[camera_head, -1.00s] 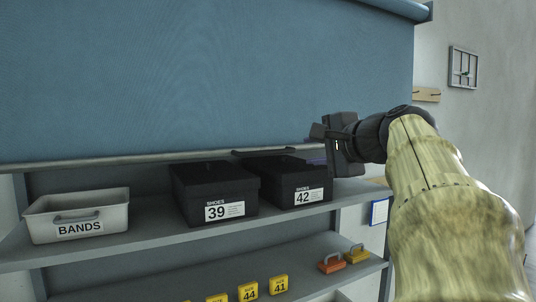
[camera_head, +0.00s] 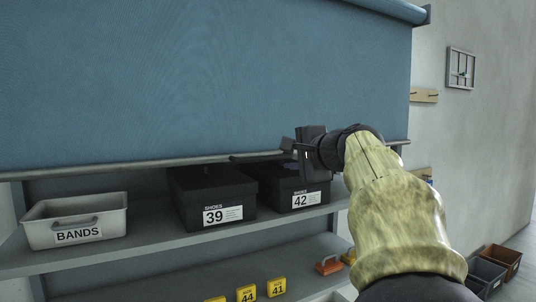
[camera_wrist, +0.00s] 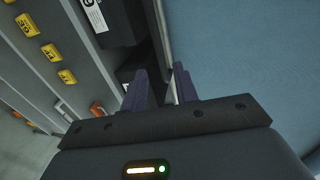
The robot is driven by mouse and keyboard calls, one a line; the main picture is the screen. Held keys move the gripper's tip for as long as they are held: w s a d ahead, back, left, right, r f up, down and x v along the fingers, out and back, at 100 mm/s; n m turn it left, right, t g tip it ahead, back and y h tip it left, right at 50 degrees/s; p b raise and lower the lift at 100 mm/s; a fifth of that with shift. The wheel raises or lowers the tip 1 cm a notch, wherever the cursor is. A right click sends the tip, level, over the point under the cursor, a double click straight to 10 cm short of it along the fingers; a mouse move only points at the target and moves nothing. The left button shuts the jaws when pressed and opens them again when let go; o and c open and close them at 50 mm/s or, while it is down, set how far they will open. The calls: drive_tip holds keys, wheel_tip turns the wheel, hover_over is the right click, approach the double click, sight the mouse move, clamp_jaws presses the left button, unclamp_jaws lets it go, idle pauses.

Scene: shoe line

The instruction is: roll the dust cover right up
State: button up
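The blue dust cover (camera_head: 200,80) hangs over the upper part of the shelf unit, partly lowered. A grey bar (camera_head: 120,166) runs along its bottom edge, with a short dark handle (camera_head: 257,155) near the middle. My gripper (camera_head: 288,146) is at the bar, just right of the handle. In the wrist view my gripper (camera_wrist: 160,84) has its two purple fingers apart. The bar (camera_wrist: 162,30) runs down toward the gap between them. I cannot tell whether the fingers touch it.
Below the cover, a shelf holds a grey BANDS bin (camera_head: 75,220) and black shoe boxes 39 (camera_head: 215,195) and 42 (camera_head: 300,185). Yellow size tags (camera_head: 276,287) and an orange-handled item (camera_head: 328,265) are on the lower shelf. Bins (camera_head: 487,275) stand at right.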

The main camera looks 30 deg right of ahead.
sight(274, 157)
drive_tip(key=p+x, duration=0.2)
drive_tip(key=x, duration=0.7)
drive_tip(key=shift+w+p, duration=0.1)
drive_tip(key=shift+p, duration=0.2)
clamp_jaws()
